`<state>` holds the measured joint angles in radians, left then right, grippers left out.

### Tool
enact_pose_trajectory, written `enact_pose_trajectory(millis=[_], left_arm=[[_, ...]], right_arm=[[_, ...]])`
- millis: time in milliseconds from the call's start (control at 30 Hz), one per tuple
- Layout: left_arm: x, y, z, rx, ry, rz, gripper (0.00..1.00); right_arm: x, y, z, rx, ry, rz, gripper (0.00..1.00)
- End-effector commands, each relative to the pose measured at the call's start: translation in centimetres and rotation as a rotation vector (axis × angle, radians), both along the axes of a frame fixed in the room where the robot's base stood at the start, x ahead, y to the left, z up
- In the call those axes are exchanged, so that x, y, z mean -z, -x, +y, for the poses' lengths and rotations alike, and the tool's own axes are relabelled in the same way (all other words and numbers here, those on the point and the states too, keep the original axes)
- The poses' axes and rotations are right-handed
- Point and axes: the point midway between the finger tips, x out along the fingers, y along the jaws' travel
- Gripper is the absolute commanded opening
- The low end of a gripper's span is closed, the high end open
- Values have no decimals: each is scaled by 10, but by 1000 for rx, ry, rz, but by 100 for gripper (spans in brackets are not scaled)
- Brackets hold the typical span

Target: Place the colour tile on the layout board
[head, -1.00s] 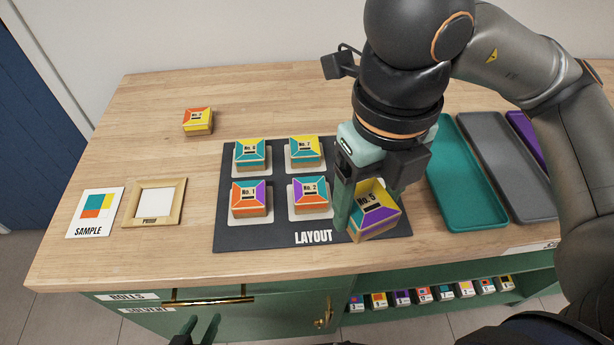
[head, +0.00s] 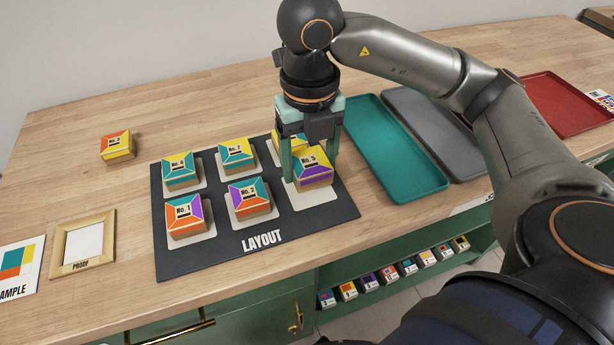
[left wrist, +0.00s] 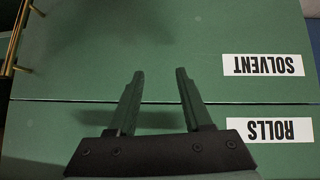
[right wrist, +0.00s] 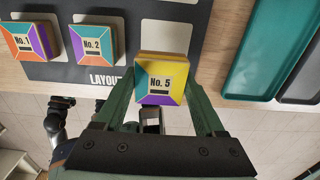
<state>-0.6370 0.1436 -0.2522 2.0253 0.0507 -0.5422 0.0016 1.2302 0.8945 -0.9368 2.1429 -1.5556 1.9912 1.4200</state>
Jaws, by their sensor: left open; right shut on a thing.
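The No. 5 colour tile (head: 315,174), with yellow, purple and teal faces, is between the fingers of my right gripper (head: 308,168). It is over the front-right white pad (head: 306,198) of the dark layout board (head: 205,262); the pad's front part shows below it. In the right wrist view the No. 5 tile (right wrist: 162,78) sits between both fingers. I cannot tell whether its underside touches the pad. The No. 1 tile (head: 186,218) and No. 2 tile (head: 250,202) stand on front pads. My left gripper (left wrist: 158,75) is open and empty before green cabinet fronts.
Two more tiles stand in the back row, No. 7 (head: 237,155) among them; another tile (head: 288,146) is partly hidden behind my right gripper. A loose tile (head: 117,146) lies behind the proof frame (head: 58,250). Teal (head: 385,150) and grey (head: 432,130) trays stand right of the board.

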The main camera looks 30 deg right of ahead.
Motion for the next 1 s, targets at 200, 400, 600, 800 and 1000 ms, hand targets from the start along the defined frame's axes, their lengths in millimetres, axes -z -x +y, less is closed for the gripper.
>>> enact_pose_trajectory(millis=[200, 400, 600, 800, 1000], left_arm=[[-1, 1, 2, -3, -1, -5, 50], [3, 0, 2, -3, -1, -5, 50], [6, 0, 3, -4, -4, -4, 50], [6, 0, 3, -4, -4, -4, 50], [9, 0, 4, -4, -5, -4, 50]], right_arm=[[16, -12, -7, 2, -1, -1, 15], [36, -18, -12, 0, 1, 2, 15], [56, -18, -11, -1, -1, -2, 15], [56, -18, -11, -1, 0, -3, 15], [59, -18, -11, -1, -1, -2, 78]])
